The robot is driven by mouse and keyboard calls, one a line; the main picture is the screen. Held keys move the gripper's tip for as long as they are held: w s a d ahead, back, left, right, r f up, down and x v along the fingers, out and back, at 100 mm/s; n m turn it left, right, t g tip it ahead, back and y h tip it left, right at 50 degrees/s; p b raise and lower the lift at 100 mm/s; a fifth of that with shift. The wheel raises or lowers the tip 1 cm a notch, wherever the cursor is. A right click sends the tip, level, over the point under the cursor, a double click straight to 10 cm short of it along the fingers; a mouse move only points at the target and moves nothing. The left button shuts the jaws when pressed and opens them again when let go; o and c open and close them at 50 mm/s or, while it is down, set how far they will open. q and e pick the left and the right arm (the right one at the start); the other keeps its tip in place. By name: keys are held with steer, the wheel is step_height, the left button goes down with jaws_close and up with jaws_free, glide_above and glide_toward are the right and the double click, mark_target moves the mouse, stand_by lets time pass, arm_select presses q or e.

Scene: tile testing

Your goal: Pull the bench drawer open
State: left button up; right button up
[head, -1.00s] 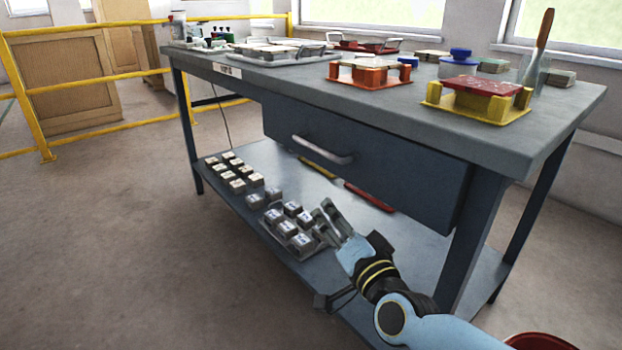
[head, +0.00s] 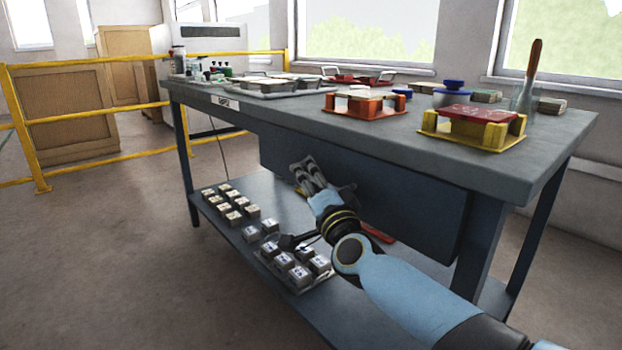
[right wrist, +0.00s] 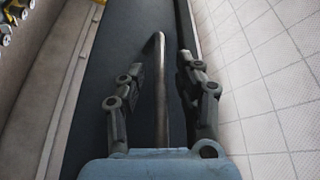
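The bench drawer (head: 405,200) is a dark blue-grey front under the right part of the bench top and looks closed. Its metal bar handle (right wrist: 161,95) shows in the right wrist view, running lengthwise between the fingers. In the head view the handle is hidden behind my right gripper (head: 306,170), which is in front of the drawer. My right gripper (right wrist: 163,72) is open, with one finger on each side of the handle and visible gaps to it. My left gripper is not in view.
The grey bench top (head: 385,135) carries an orange fixture (head: 368,105), a yellow fixture (head: 472,128) and trays. The lower shelf (head: 215,225) holds several small blocks, some on a tray (head: 302,280). A yellow railing (head: 100,112) stands at the left.

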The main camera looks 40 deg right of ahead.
jaws_close()
stand_by(0.4)
